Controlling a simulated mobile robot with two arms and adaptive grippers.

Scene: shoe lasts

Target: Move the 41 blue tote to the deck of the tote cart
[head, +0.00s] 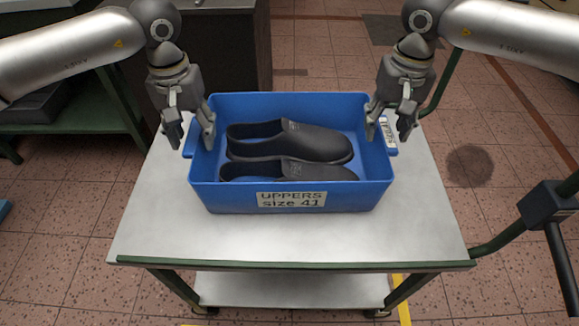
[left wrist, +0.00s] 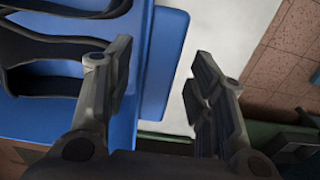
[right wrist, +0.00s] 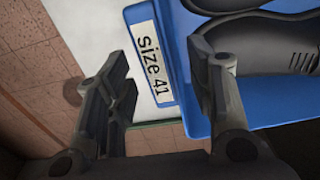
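The blue tote (head: 228,198), labelled "UPPERS size 41", stands upright on a pale metal top (head: 300,240). Two dark shoe-shaped uppers (head: 300,143) lie inside it. My left gripper (head: 190,130) is open at the tote's left end, one finger inside the wall and one outside. My right gripper (head: 389,120) is open at the right end, likewise straddling the wall. The left wrist view shows the tote's blue end ledge (left wrist: 162,62) between spread fingers. The right wrist view shows the "size 41" end label (right wrist: 152,62) between spread fingers. Neither gripper visibly pinches the tote.
The pale top has green edging and a lower shelf (head: 290,290). A green tube with a black fitting (head: 545,203) stands at the right. A dark cabinet (head: 235,50) is behind, and a green-framed bench (head: 60,110) is at the left. Tiled floor is open at the right.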

